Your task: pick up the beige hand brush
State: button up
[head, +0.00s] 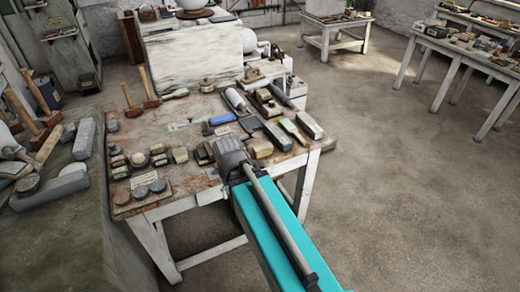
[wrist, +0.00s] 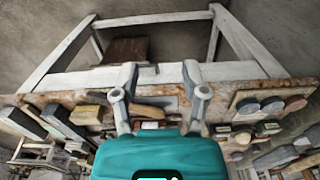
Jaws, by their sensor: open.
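My gripper (wrist: 160,84) is open over the worktable's edge, its two grey fingers spread wide with nothing held between them. In the head view my gripper (head: 230,154) is at the table's near edge, and its fingertips cannot be made out. A beige block-like piece, perhaps the hand brush (head: 261,148), lies just right of it. It shows left of the left finger in the wrist view (wrist: 87,115). A brown curved handle-like piece (wrist: 150,112) lies between the fingers. I cannot tell whether it belongs to a brush. My teal arm hides part of the table.
The worktable (head: 190,128) is crowded with tools and blocks close around my gripper. Round pots (head: 158,186) stand at its front left corner. A plaster-topped stand (head: 190,60) is behind. Another table (head: 460,50) is at the right, with open floor between.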

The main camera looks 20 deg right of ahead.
jog(key=o, duration=0.3)
jog(key=shift+o, duration=1.2)
jog(key=shift+w+d, duration=0.15)
jog(key=shift+w, duration=0.15)
jog(key=w+d+m+h, duration=0.1)
jog(key=w+d+m, duration=0.2)
jog(key=w, duration=0.2)
jog(key=w+d+m, duration=0.3)
jog(key=w, duration=0.2)
jog(key=w+d+m+h, duration=0.1)
jog(key=w+d+m, duration=0.2)
jog(key=w, duration=0.2)
jog(key=shift+w+d+r+m+h, duration=0.2)
jog(key=shift+d+r+m+h, duration=0.1)
jog(key=shift+r+m, duration=0.1)
jog(key=m+h, duration=0.2)
jog(key=m, duration=0.6)
send_near(263, 146)
jog(key=v, duration=0.3)
jog(key=shift+s+r, duration=0.15)
jog(key=b+x, duration=0.7)
jog(key=x, duration=0.1)
jog(key=shift+d+f+b, duration=0.1)
jog(key=shift+f+b, duration=0.2)
jog(key=shift+b, duration=0.05)
